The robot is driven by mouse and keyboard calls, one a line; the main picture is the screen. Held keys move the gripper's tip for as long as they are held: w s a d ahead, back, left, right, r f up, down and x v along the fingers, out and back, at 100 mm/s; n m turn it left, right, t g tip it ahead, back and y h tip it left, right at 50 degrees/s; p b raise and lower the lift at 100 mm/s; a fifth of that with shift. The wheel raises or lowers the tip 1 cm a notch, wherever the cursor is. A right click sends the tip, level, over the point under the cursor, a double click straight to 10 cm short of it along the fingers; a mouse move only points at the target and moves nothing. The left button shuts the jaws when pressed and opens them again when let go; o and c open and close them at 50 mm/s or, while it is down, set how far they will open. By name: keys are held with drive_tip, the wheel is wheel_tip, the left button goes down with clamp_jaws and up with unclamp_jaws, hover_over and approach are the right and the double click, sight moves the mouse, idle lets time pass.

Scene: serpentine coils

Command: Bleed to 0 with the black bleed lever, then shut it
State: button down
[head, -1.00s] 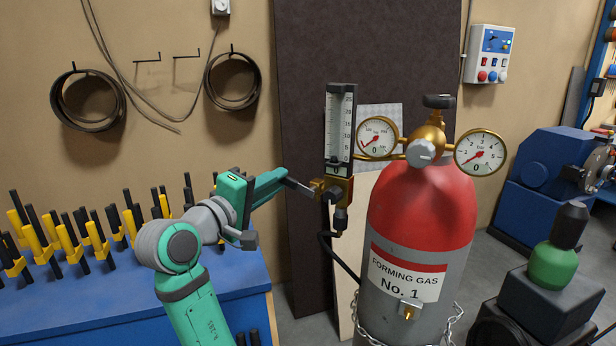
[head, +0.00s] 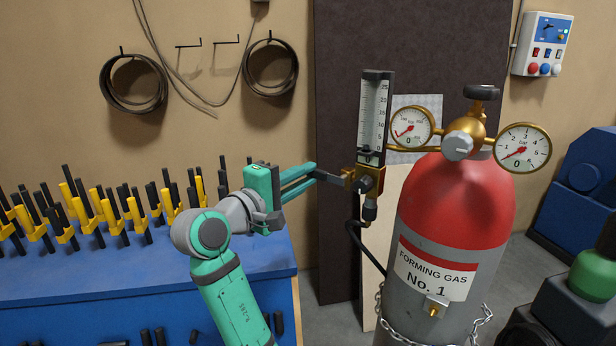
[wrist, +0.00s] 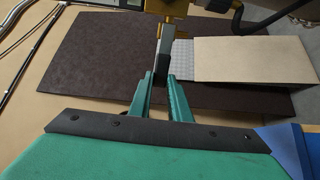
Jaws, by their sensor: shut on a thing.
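The black bleed lever (head: 332,178) sticks out to the left from the brass block (head: 366,180) under the upright flow tube (head: 374,115). My gripper (head: 315,172) is shut on the lever's outer end. In the wrist view the dark lever (wrist: 164,50) runs up from between my fingertips (wrist: 160,82) to the brass block at the top edge. A small window below the tube appears to read 0. The left gauge (head: 409,129) and the right gauge (head: 522,148) each show a large 0, with their red needles pointing down-left.
The red and grey forming gas cylinder (head: 455,210) stands right of the block, chained. A black hose (head: 362,250) hangs below the block. A blue bench (head: 100,290) with several yellow and black clamps is at left. A dark panel (head: 335,100) stands behind.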

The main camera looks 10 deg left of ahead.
drive_tip(key=shift+f, duration=0.1)
drive_tip(key=c, duration=1.6)
unclamp_jaws()
drive_tip(key=shift+c, duration=0.2)
drive_tip(key=v, duration=1)
drive_tip(key=shift+s+a, duration=0.3)
drive_tip(key=shift+w, duration=0.1)
